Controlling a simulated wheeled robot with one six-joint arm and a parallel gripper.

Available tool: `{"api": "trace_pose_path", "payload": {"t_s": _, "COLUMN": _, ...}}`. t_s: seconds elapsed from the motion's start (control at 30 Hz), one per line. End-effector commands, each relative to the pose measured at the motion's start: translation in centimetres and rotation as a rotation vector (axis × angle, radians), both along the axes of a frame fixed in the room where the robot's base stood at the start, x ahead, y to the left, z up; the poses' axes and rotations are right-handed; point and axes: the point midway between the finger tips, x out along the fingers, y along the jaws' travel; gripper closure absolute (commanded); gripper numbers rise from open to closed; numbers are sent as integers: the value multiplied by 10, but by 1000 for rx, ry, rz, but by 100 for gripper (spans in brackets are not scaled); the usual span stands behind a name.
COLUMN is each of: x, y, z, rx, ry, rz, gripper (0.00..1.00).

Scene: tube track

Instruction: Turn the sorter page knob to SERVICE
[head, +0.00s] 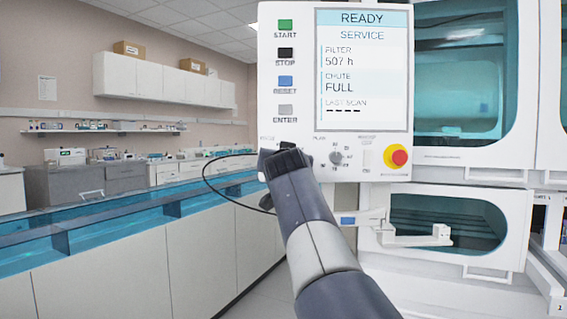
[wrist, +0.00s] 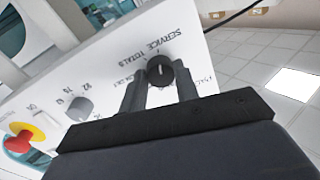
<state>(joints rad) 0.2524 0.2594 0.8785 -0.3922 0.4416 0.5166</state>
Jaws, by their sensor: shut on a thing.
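The sorter panel (head: 364,176) is a white upright control board, and its screen (head: 361,70) reads READY with SERVICE below it, then FILTER 507 h and CHUTE FULL. The page knob (wrist: 160,70) is a dark round knob with a pale pointer mark, seen in the wrist view among printed labels including SERVICE and TOTALS. My gripper (wrist: 160,88) is shut on this knob, one finger on each side. In the head view my gripper (head: 281,163) is at the panel's lower left and hides the knob.
A grey second knob (head: 336,157) and a red emergency stop on a yellow base (head: 397,157) sit right of the page knob. START, STOP, RESET and ENTER buttons (head: 285,68) line the panel's left. A black cable loop (head: 207,181) hangs left of my gripper.

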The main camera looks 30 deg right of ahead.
Motion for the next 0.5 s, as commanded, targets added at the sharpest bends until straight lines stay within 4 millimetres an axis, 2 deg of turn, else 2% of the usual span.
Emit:
{"api": "trace_pose_path", "payload": {"t_s": 0.4, "x": 0, "y": 0, "z": 0, "rx": 8, "ry": -2, "rz": 0, "gripper": 93}}
{"api": "trace_pose_path", "payload": {"t_s": 0.43, "x": 0, "y": 0, "z": 0, "rx": 7, "ry": -3, "rz": 0, "gripper": 68}}
{"api": "trace_pose_path", "payload": {"t_s": 0.5, "x": 0, "y": 0, "z": 0, "rx": 6, "ry": -3, "rz": 0, "gripper": 62}}
